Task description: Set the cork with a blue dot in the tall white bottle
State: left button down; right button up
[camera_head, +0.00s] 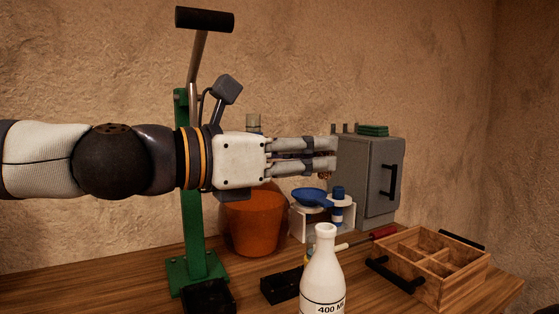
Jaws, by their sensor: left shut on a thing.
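The tall white bottle (321,272) stands upright at the front of the table, cut off by the bottom edge, with a label reading "400 M". Its narrow neck points up. My left gripper (329,158) reaches in from the left, well above the bottle's mouth in the picture. Its fingers are shut on a small brown speckled piece that looks like the cork (325,176). Most of the cork is hidden by the fingers, and no blue dot shows on it. My right gripper is not in view.
A green press with a lever (191,240) stands left, beside an orange pot (254,226). Behind the bottle are a white stand with a blue dish (312,197) and a grey cabinet (381,180). A wooden compartment tray (436,296) lies right.

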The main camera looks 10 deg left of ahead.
pick_arm(q)
jog(key=shift+s+d, duration=0.1)
jog(key=shift+d, duration=0.2)
jog(key=shift+r, duration=0.1)
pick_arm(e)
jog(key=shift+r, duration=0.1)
pick_arm(q)
notch_tip(320, 180, down, 6)
jog(key=b, duration=0.2)
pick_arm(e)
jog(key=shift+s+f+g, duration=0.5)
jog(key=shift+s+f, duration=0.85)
pick_arm(q)
jog(key=shift+r, duration=0.1)
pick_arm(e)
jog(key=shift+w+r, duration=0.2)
pick_arm(q)
jog(key=shift+f, duration=1.35)
dwell(0.4)
